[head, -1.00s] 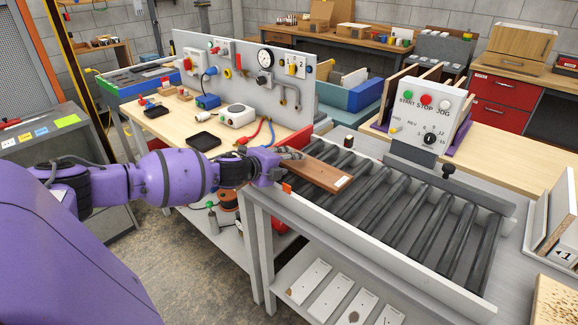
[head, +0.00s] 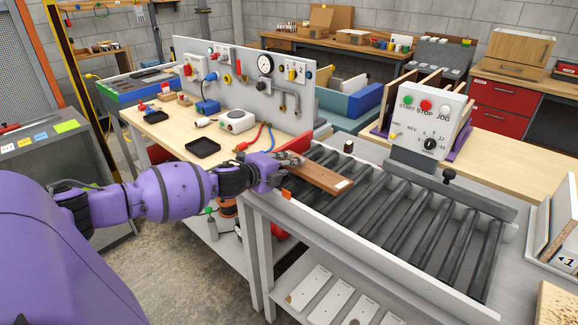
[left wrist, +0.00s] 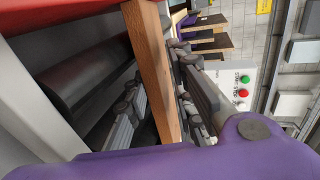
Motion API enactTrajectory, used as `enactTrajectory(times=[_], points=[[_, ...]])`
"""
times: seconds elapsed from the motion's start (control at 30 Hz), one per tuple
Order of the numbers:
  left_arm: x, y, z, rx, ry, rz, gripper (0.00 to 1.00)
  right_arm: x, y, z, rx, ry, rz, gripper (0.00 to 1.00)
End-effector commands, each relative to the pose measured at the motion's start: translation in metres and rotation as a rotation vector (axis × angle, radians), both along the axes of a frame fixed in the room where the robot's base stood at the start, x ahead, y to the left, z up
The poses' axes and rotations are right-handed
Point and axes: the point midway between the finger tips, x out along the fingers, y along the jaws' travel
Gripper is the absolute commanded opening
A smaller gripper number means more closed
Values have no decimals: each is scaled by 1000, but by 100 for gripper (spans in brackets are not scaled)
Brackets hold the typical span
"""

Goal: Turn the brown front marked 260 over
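The brown front (head: 318,175) is a flat wooden board at the left end of the roller conveyor, with a small white label near its right end. The label is too small to read. My left gripper (head: 287,160) is at the board's left end. In the left wrist view the front (left wrist: 152,60) runs edge-on between the two fingers of my left gripper (left wrist: 158,98), with a finger close against each face. It looks gripped. Whether the board's underside touches the rail or rollers is hard to tell. My right gripper is in neither view.
The roller conveyor (head: 400,215) has bare dark rollers to the right of the board. A control box (head: 432,118) stands behind it. The workbench (head: 168,132) at left holds a black tray (head: 203,147) and a panel with gauges. A white-edged panel marked 1 (head: 562,230) stands at far right.

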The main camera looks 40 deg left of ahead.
Motion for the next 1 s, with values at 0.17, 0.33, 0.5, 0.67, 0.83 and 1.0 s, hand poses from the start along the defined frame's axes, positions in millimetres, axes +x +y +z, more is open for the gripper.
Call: enactTrajectory(times=[0.17, 0.33, 0.5, 0.67, 0.83, 1.0], points=[[6, -1, -3, -1, 0, -1, 22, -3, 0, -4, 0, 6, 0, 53], [11, -1, -5, -1, 1, -1, 22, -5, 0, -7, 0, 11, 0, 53], [15, -2, -6, -1, 1, -1, 22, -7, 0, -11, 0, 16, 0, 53], [20, -2, -7, 0, 0, -1, 22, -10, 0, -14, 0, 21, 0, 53], [23, -2, -8, 0, 0, 0, 22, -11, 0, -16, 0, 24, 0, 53], [23, -2, -7, 0, -1, 0, 22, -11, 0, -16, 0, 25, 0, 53]])
